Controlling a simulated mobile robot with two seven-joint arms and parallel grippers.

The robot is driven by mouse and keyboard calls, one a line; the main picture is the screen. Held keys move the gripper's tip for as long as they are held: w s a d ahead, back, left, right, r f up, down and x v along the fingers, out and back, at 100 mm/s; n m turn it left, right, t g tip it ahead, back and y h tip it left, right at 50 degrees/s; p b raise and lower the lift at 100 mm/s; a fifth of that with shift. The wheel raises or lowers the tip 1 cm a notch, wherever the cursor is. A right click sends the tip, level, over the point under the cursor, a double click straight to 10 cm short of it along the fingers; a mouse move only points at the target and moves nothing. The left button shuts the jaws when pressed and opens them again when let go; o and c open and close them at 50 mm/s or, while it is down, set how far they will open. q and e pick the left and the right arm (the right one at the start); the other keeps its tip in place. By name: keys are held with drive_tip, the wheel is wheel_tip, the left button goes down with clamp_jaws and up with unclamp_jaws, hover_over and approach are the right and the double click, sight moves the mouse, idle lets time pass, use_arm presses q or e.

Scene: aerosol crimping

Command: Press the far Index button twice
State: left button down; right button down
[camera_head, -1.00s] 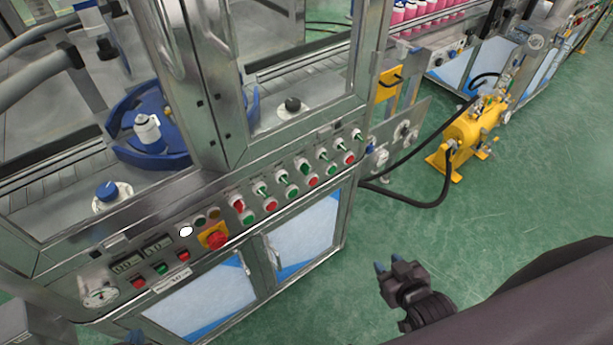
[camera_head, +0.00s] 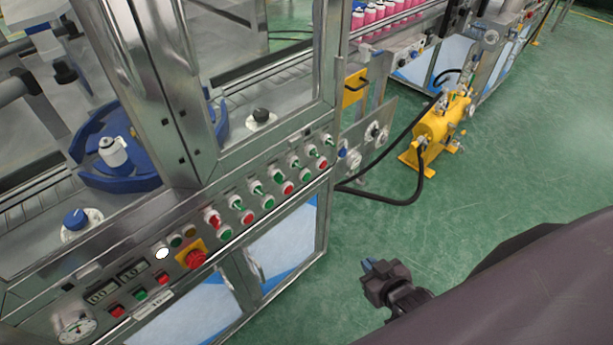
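The control panel (camera_head: 238,226) runs along the front of the metal machine, with several red and green buttons and switches. Its labels are too small to read, so I cannot tell which button is Index. At its far right end are a red button (camera_head: 321,163) and a green switch (camera_head: 328,140). At the near end are a red button (camera_head: 117,310), a green button (camera_head: 140,294) and another red button (camera_head: 163,278). My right gripper (camera_head: 369,265) is right of the machine over the green floor, touching nothing; its finger gap is unclear. My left gripper is not in view.
A red emergency knob (camera_head: 195,259) sticks out from a yellow plate. A yellow pump (camera_head: 437,130) with a black hose (camera_head: 392,199) stands on the floor beyond the machine. Cabinet doors (camera_head: 284,253) lie below the panel. The floor around my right gripper is clear.

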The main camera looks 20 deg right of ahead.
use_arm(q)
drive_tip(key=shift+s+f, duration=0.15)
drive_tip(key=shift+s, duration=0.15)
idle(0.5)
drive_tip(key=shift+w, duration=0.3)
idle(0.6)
use_arm(e)
drive_tip(key=shift+d, duration=0.1)
